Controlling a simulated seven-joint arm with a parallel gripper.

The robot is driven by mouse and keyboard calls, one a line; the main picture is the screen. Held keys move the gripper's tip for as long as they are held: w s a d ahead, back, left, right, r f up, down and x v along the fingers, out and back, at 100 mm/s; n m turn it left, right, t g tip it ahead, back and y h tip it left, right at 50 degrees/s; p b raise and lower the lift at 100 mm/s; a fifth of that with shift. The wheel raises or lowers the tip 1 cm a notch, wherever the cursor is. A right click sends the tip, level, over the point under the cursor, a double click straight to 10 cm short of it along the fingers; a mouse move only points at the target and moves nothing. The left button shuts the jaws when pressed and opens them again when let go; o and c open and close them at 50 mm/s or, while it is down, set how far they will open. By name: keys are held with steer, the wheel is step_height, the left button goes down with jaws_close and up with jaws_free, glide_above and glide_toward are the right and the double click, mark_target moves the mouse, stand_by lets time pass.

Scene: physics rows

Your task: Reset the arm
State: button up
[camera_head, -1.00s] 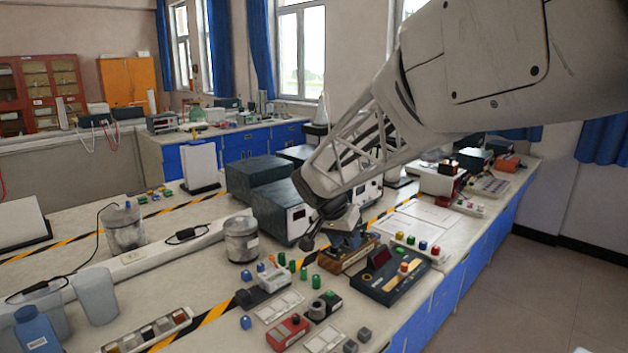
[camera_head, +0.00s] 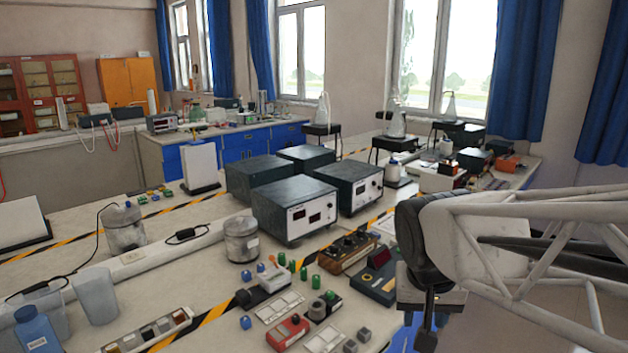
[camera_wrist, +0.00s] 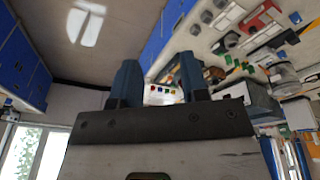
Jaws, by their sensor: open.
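My arm reaches in from the right of the head view, with its end (camera_head: 430,300) over the front right edge of the bench (camera_head: 195,262). In the wrist view my gripper (camera_wrist: 158,74) shows two dark blue fingers standing apart, with nothing between them. The wrist picture is rotated, with the bench at the upper right and the floor at the upper left. The fingers touch nothing that I can see. The arm hides part of the bench's right edge in the head view.
A dark box with a red display (camera_head: 377,262) lies close left of my arm's end. Several dark instrument boxes (camera_head: 296,203) stand mid-bench. Open floor (camera_head: 515,318) lies right of the bench.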

steer(key=s+d+f+n+y, duration=0.1)
steer(key=s+f, duration=0.1)
steer(key=s, duration=0.7)
steer(key=shift+f+n, duration=0.2)
steer(key=shift+n, duration=0.2)
